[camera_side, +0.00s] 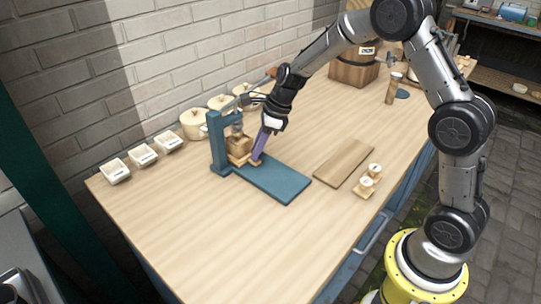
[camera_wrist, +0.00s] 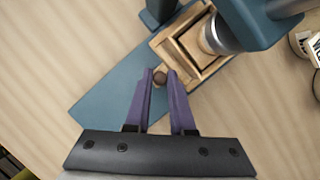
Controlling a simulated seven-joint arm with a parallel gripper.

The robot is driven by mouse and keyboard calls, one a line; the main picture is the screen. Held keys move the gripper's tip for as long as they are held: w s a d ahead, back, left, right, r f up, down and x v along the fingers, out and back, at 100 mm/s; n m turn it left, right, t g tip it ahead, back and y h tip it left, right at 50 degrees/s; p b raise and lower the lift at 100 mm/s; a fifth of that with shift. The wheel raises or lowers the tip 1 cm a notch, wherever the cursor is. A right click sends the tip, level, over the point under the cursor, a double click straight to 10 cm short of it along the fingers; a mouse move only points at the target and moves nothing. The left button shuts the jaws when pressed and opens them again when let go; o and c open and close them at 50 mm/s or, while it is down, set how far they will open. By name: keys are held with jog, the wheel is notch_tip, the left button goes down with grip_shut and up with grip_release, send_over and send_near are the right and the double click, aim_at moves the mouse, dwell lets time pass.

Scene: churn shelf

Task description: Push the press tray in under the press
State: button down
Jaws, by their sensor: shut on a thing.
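The press tray is a small light wooden tray (camera_side: 239,159) on the blue base plate (camera_side: 275,183) of the blue press (camera_side: 217,139), and a wooden block sits in it. In the wrist view the tray (camera_wrist: 184,46) lies partly under the grey press head (camera_wrist: 215,35). A round brown knob (camera_wrist: 160,78) sticks out from the tray's near side. My gripper (camera_wrist: 160,75) has two purple fingers shut on this knob. In the side view my gripper (camera_side: 257,156) reaches down at the tray's right end. The tray's far end is hidden under the press.
Several lidded round pots (camera_side: 194,123) stand behind the press by the brick wall. Small labelled white boxes (camera_side: 143,156) are at the left. A brown board (camera_side: 343,162) and small labelled jars (camera_side: 367,181) lie at the right. The front left of the table is clear.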

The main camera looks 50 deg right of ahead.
jog(key=shift+w+r, duration=0.1)
jog(key=shift+w, duration=0.25)
jog(key=c, duration=0.8)
grip_release()
jog(key=shift+s, duration=0.1)
jog(key=v, duration=1.3)
jog(key=shift+s+d+r, duration=0.15)
jog(key=shift+r, duration=0.15)
